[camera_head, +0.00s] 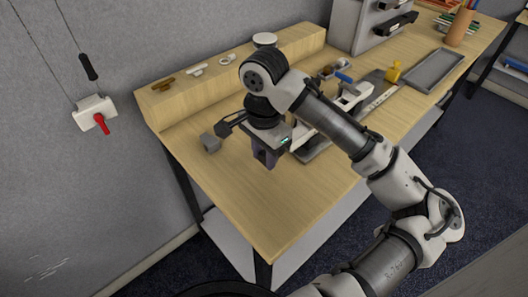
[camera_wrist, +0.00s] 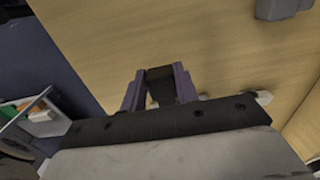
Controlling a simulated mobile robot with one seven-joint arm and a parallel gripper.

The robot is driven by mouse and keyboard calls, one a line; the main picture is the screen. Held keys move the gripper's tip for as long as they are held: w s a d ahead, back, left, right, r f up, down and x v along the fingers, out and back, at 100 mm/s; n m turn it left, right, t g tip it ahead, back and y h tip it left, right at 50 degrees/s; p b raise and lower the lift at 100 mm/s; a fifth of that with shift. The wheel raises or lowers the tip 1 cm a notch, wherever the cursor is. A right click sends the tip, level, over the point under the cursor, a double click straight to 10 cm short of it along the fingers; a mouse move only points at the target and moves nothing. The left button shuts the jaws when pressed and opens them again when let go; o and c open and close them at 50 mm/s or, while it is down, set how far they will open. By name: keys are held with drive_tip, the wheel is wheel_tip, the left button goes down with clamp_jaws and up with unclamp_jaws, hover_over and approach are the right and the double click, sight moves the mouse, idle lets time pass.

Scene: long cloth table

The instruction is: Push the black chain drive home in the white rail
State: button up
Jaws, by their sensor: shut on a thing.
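My gripper (camera_head: 266,160) hangs over the near left part of the wooden table, with its purple fingers pointing down. In the wrist view, the two fingers (camera_wrist: 159,86) are closed on a dark block-like piece (camera_wrist: 160,88), which looks like the black chain drive. Bare table shows beyond it. In the head view, the held piece is mostly hidden by the gripper. A white piece (camera_head: 302,137) that may be the white rail stands just right of the gripper, partly covered by my arm. The held piece appears apart from it.
A small grey block (camera_head: 210,143) lies left of the gripper. A raised wooden ledge (camera_head: 225,80) with small parts runs along the back. A blue-handled tool (camera_head: 343,77), a yellow piece (camera_head: 393,72) and a grey tray (camera_head: 434,70) lie farther right. The front left tabletop is clear.

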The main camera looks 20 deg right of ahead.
drive_tip(key=shift+p, duration=0.4)
drive_tip(key=shift+w+d+p, duration=0.2)
drive_tip(key=shift+w+d, duration=0.15)
drive_tip(key=shift+d, duration=0.55)
drive_tip(key=shift+w+d+p, duration=0.2)
drive_tip(key=shift+w+d, duration=0.1)
drive_tip(key=shift+d, duration=0.55)
drive_tip(key=o, duration=1)
wheel_tip(320, 180, up, 14)
drive_tip(key=shift+f+b, duration=0.1)
drive_tip(key=shift+b, duration=0.25)
